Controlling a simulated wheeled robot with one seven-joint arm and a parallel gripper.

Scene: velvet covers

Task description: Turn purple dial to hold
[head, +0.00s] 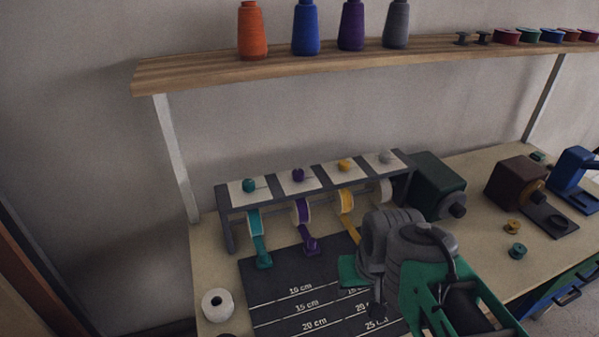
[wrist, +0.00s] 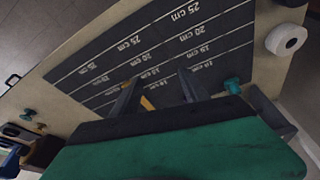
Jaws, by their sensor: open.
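The purple dial (head: 298,175) sits on a white panel on top of the dispenser rack, between the teal dial (head: 249,185) and the yellow dial (head: 344,165). Its markings are too small to read. Below it, a purple ribbon (head: 306,236) runs from its spool to a purple end piece on the dark mat. My gripper (wrist: 158,88) is open over the mat in the wrist view, with nothing seen held between its two dark fingers. In the head view my arm stands right of and nearer than the purple dial, apart from it; the fingers are not clearly seen there. The wrist view does not show the purple dial.
The dark measuring mat (head: 280,291) lies before the rack. A white roll (head: 218,304) stands at left, and a dark green box (head: 437,184) at the rack's right end. A wooden shelf (head: 200,72) with thread cones (head: 252,32) hangs above. Small bobbins (head: 517,250) lie at right.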

